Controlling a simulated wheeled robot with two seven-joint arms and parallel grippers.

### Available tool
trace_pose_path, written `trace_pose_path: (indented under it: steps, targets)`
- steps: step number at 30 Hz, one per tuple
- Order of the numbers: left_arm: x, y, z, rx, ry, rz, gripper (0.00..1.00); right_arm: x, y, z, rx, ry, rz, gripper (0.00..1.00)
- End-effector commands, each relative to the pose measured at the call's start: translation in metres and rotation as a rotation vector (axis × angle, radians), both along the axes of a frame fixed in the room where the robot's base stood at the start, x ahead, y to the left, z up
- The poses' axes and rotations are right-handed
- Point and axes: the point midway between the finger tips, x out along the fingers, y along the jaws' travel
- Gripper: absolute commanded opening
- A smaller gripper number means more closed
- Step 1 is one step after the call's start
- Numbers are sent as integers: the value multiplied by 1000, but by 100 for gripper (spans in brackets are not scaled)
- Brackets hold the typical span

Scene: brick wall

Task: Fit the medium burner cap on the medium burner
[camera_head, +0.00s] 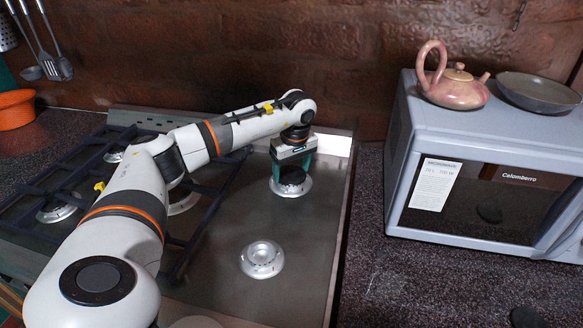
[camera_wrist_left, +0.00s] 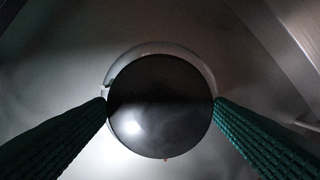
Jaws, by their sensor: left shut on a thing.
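My left gripper (camera_head: 291,178) points down over the back right burner (camera_head: 296,190) of the stove. It is shut on a round black burner cap (camera_head: 291,175). In the left wrist view the cap (camera_wrist_left: 160,105) sits between the two green fingers of the gripper (camera_wrist_left: 160,108), with a finger at each side. The pale rim of the burner (camera_wrist_left: 150,48) shows around the cap's upper edge. The cap is over or on the burner; I cannot tell whether they touch. My right gripper is not in view.
A bare silver burner (camera_head: 262,259) is at the front right of the stove. Dark grates (camera_head: 196,215) cover the left side. A grey microwave (camera_head: 470,240) with a pink teapot (camera_head: 455,92) and a dark pan (camera_head: 538,93) stands right. A black disc (camera_head: 526,317) lies on the counter.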

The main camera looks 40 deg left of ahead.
Motion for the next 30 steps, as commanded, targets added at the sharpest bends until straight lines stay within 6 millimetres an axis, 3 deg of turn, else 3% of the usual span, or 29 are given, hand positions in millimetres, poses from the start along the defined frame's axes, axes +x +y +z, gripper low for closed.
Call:
trace_pose_path:
  steps: [2, 3, 7, 17, 30]
  targets:
    - [0, 0, -1, 0, 0, 0, 53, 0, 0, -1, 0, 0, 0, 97]
    - [0, 0, -2, 0, 0, 0, 77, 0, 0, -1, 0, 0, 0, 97]
    - [0, 0, -1, 0, 0, 0, 98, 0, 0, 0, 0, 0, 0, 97]
    - [0, -1, 5, 0, 0, 0, 100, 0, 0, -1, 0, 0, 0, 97]
    - [-3, -13, 88, 0, -3, 0, 100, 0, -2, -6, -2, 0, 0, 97]
